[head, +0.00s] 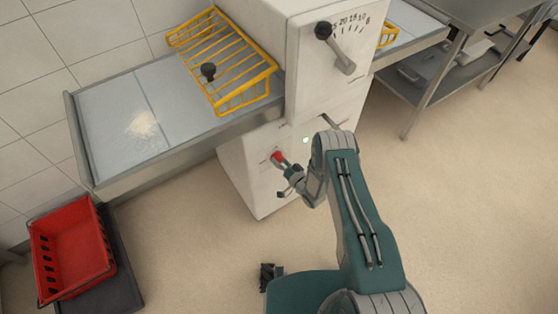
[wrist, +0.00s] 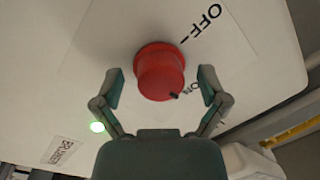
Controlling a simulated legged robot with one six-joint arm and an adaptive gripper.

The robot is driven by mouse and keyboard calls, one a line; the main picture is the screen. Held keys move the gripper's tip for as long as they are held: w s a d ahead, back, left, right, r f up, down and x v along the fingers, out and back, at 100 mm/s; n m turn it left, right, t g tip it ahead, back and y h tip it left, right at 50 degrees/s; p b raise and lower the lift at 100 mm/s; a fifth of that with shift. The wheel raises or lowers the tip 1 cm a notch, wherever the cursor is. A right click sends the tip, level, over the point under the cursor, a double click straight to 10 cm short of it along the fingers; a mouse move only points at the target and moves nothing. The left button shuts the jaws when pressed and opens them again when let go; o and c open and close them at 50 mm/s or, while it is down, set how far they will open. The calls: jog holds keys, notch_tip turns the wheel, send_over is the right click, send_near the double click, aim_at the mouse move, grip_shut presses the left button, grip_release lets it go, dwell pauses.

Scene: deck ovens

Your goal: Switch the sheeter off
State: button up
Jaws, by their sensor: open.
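The sheeter (head: 318,75) is a white machine with a grey side table. Its red rotary knob (head: 277,156) is low on the front panel. In the wrist view the knob (wrist: 160,72) is large and central; its black mark points toward the ON label, and OFF is printed at upper right. My gripper (wrist: 161,85) is open, with one finger on each side of the knob and gaps visible. In the head view my gripper (head: 287,176) is at the knob, partly hidden by my wrist.
A yellow wire guard (head: 228,65) sits over the table (head: 110,110). A black-handled lever (head: 335,48) is by a numbered scale above. A steel bench (head: 440,75) is at right. Floor in front is mostly clear.

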jog(key=shift+d, duration=0.25)
jog(key=shift+c, duration=0.3)
jog(key=shift+a, duration=0.1)
jog(key=c, duration=1.1)
jog(key=shift+n, duration=0.3)
jog(key=n, duration=0.4)
jog(key=shift+h, duration=0.3)
jog(key=n, duration=0.4)
jog(key=shift+h, duration=0.3)
jog(key=n, duration=0.4)
jog(key=shift+n+h, duration=0.3)
jog(key=shift+n, duration=1.7)
